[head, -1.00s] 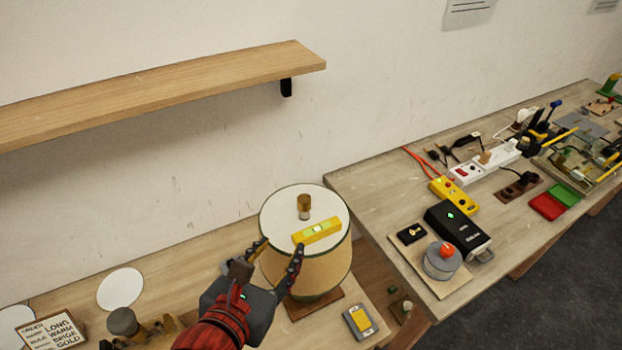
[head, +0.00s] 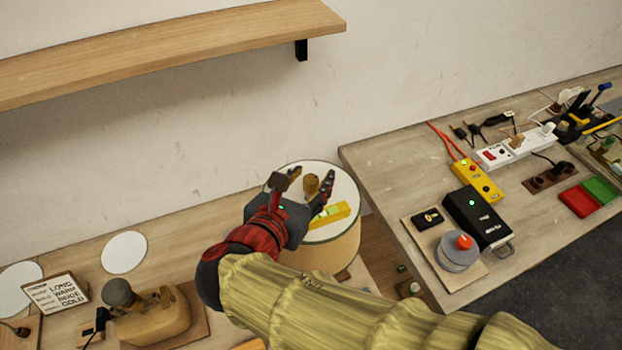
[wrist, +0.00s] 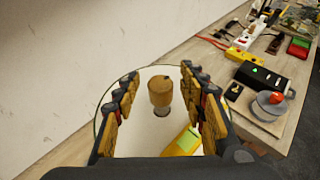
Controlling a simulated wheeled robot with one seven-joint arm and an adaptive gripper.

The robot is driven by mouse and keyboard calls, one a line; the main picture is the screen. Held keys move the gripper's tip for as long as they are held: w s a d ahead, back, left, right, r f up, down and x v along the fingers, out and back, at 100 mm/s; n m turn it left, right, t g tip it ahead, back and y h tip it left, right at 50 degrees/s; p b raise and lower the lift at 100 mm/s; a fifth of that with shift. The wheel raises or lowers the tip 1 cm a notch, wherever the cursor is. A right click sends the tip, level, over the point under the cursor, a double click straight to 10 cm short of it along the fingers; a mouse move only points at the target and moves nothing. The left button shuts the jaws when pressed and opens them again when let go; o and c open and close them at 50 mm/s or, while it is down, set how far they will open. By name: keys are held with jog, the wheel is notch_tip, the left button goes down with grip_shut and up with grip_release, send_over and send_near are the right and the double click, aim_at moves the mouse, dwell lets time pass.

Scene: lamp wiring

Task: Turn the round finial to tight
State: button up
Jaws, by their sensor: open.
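The round finial (head: 312,185) is a small brass-brown knob standing upright on top of the lampshade (head: 335,245). In the wrist view the finial (wrist: 161,92) stands between my two open fingers, a little ahead of them, with clear space on both sides. My gripper (head: 305,183) is open and empty above the shade's top, its fingers on either side of the finial in the picture. A yellow level (head: 329,215) lies on the white shade top beside the finial, and it also shows in the wrist view (wrist: 183,143). The lamp's base is hidden by my arm.
A wooden shelf (head: 160,50) runs along the wall behind. The right-hand table (head: 395,160) carries a black box (head: 478,218), a grey round device with an orange knob (head: 458,250) and a yellow box (head: 477,181). A lettered sign (head: 55,292) stands at the left.

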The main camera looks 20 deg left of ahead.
jog(key=shift+w+f, duration=0.1)
jog(key=shift+w, duration=0.15)
jog(key=shift+c, duration=0.4)
grip_shut()
